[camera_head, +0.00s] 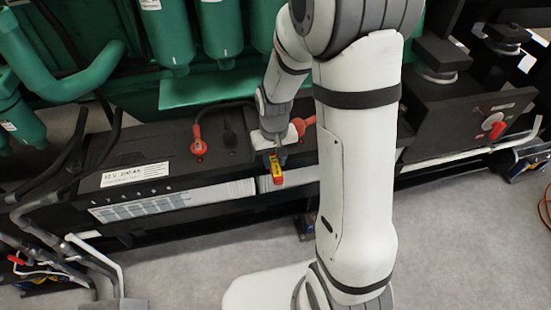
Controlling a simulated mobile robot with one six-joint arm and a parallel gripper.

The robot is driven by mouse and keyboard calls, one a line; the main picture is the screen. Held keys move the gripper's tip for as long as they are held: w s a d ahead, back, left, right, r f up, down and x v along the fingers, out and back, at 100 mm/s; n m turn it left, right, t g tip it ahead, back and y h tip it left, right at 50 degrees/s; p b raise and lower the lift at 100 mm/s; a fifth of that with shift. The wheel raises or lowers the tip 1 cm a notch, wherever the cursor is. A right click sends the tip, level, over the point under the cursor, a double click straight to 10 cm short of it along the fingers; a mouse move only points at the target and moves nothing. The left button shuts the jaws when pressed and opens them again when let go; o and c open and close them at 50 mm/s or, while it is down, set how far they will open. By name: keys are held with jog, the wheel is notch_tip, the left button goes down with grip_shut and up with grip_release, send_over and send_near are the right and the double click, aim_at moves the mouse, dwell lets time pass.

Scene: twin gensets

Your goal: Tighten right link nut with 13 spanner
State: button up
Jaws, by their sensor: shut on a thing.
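My gripper (273,148) is at the top front edge of the black battery (140,158), near the middle of the view. It is shut on a small red and yellow tool handle (276,172), which I take to be the 13 spanner. The handle hangs down in front of the battery's edge. The spanner's jaw end is not clear. A red terminal cover (303,125) is just right of my gripper, and another red terminal cover (198,143) is to the left. The right link nut cannot be made out; my gripper and arm cover much of that area.
Green engine parts (190,40) stand behind the batteries. A black box with a red switch (494,129) is at the right. Pipes and hoses (75,255) crowd the lower left.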

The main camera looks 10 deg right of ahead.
grip_shut()
jog(key=shift+r, duration=0.1)
jog(key=shift+r+p, duration=0.75)
jog(key=shift+r+p, duration=1.7)
jog(key=shift+r, duration=0.6)
